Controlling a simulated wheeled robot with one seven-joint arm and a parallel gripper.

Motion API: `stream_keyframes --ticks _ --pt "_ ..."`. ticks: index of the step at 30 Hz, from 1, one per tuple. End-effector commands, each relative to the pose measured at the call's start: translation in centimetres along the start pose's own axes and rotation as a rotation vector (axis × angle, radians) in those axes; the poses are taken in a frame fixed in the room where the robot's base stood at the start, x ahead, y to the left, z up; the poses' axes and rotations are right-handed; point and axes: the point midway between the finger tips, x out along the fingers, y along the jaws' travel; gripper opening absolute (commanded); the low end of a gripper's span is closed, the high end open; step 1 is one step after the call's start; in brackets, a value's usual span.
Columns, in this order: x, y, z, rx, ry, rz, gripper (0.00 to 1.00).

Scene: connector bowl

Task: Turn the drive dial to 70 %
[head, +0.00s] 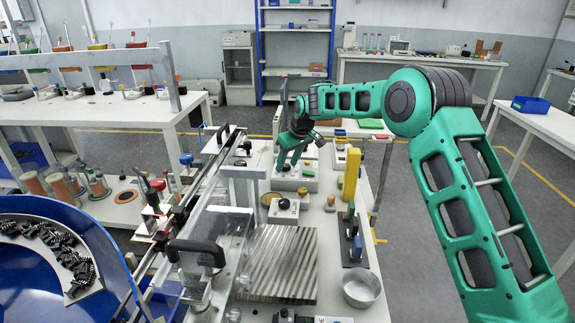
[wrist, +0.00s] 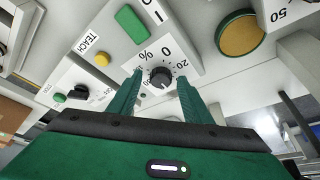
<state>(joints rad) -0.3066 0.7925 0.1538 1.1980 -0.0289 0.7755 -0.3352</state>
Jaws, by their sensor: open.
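The drive dial (wrist: 160,77) is a small black ribbed knob on a pale panel, with a % scale printed around it; 0 and 20 are legible. A pale mark shows on the knob, but I cannot tell its exact reading. My gripper (wrist: 160,84) is open, with one green finger on each side of the knob. I cannot tell whether either finger touches it. In the head view my gripper (head: 291,160) points down over the pale control box (head: 306,183), and its fingers partly hide the box top.
The panel also has a green button (wrist: 130,24) and a yellow button (wrist: 101,60) by TEACH. A round brown-yellow disc (wrist: 240,34) lies beside it. In the head view, another knob box (head: 284,211), a yellow block (head: 351,172) and a metal bowl (head: 361,287) stand nearby.

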Motion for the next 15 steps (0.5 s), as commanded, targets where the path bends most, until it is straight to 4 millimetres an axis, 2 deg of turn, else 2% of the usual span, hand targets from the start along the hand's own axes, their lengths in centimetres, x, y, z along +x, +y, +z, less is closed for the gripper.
stream_keyframes --ticks 7,8,12,13,15 --pt "0.08 -0.02 -0.01 0.000 0.000 0.000 0.45" --pt "0.07 -0.02 -0.01 0.000 0.000 0.000 0.43" --pt "0.07 -0.02 -0.01 0.000 0.000 0.000 0.09" --pt "0.07 -0.01 -0.01 0.000 0.000 0.000 0.04" --pt "0.06 0.01 -0.01 0.000 0.000 0.000 0.04"
